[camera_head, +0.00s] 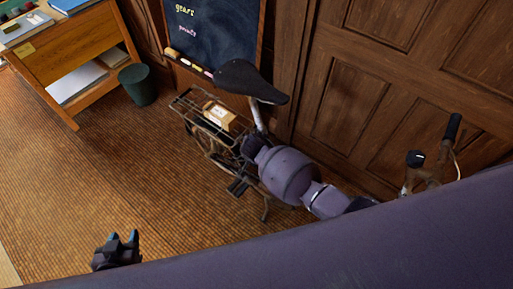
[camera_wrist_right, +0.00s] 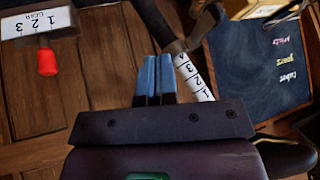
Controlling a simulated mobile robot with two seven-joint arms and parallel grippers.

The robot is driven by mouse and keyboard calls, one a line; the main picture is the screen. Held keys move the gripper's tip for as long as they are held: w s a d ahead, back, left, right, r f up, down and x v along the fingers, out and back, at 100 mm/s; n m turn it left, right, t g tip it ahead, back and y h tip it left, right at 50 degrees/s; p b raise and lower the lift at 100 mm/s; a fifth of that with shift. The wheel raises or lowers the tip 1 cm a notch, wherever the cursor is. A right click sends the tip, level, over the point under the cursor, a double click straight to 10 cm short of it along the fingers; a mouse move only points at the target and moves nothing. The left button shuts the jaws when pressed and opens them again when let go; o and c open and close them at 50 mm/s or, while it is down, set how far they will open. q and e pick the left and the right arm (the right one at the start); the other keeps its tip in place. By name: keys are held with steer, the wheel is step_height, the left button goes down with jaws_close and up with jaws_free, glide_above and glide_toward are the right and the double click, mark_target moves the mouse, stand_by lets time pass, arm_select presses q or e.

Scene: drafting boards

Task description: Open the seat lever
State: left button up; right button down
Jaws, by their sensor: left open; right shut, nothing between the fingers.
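A bicycle stands by the wooden door, with a dark saddle (camera_head: 250,82) on a pale seat post (camera_head: 260,115). In the right wrist view the white post (camera_wrist_right: 192,75) carries black numerals. I cannot clearly make out the seat lever; a dark frame part (camera_wrist_right: 178,47) joins the post there. My right gripper (camera_wrist_right: 158,75) is shut and empty, its blue fingertips just left of the post in that view; I cannot tell whether they touch anything. In the head view its arm reaches the seat post. My left gripper (camera_head: 123,238) is open and empty, low over the floor.
A rear rack (camera_head: 185,103) holds a cardboard box (camera_head: 219,115). Handlebars (camera_head: 430,170) stand at right. A chalkboard (camera_head: 215,35), a bin (camera_head: 138,85) and a wooden desk (camera_head: 75,55) are behind. A red knob (camera_wrist_right: 47,62) hangs from a numbered plate (camera_wrist_right: 38,22). The left floor is clear.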

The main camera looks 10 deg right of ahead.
steer(key=p+v, duration=0.1)
steer(key=v, duration=0.6)
steer(key=shift+a, duration=0.15)
stand_by(0.5)
